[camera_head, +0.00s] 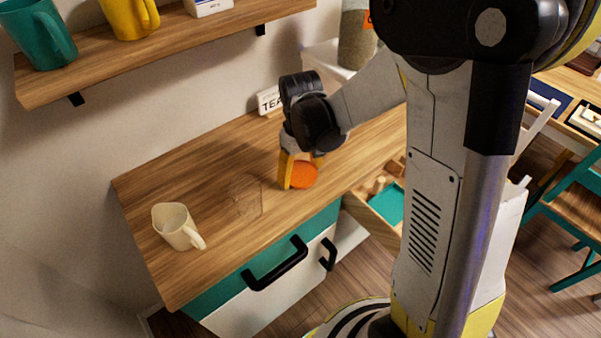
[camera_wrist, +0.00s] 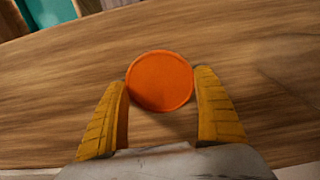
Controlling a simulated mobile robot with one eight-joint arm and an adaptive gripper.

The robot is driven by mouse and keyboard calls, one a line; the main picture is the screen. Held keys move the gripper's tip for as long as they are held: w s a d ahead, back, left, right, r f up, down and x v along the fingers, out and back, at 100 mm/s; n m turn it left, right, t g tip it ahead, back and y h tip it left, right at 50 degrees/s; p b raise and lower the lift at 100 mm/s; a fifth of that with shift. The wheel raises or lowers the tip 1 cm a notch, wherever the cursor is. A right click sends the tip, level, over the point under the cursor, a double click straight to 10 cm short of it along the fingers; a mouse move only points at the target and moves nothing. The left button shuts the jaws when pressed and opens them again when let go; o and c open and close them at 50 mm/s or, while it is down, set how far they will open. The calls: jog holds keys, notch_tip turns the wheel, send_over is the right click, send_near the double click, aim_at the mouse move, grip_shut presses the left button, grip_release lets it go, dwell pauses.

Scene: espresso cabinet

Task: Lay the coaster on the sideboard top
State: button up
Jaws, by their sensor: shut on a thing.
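The coaster is a round orange disc (camera_wrist: 160,80), held between the tips of my gripper's two yellow fingers (camera_wrist: 161,95) in the wrist view. My gripper (camera_head: 299,175) is shut on the coaster, which also shows in the head view (camera_head: 304,175). The coaster is over the wooden sideboard top (camera_head: 210,185), near its right part. I cannot tell whether the coaster touches the wood. A shadow shows below it in the wrist view.
A TEA sign (camera_head: 269,101) stands at the back. An open drawer (camera_head: 388,205) is at the front right. Wood around the coaster is clear.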

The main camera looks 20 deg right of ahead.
aim_at(301, 173)
jog(key=shift+f, duration=0.15)
jog(key=o, duration=1.2)
notch_tip(301, 173, up, 12)
jog(key=p, duration=0.5)
jog(key=s+r+m+t, duration=0.3)
jog(key=s+r+t, duration=0.4)
jog(key=s, duration=0.5)
notch_tip(301, 173, up, 2)
jog(key=shift+s+r+m, duration=0.2)
jog(key=shift+s+m, duration=0.1)
jog(key=shift+s, duration=0.1)
